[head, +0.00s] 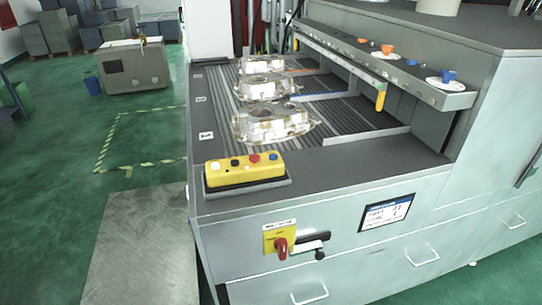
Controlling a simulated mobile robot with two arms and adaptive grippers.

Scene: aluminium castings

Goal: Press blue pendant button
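A yellow pendant (244,175) lies on a dark pad at the front left corner of the grey machine's top. Its upper face carries a row of buttons: a white one at the left, a black one, a red one (255,158) and a dark blue one (273,157) at the right end. The blue button is small in the picture, and I cannot tell whether it is pressed in. Nothing covers the pendant. Neither of my grippers is in view.
Three aluminium castings (272,124) lie on the ribbed bed behind the pendant. A shelf (350,52) with small coloured parts overhangs the bed at the right. A red rotary switch (281,248) and a screen (387,213) are on the front panel. Floor at the left is open.

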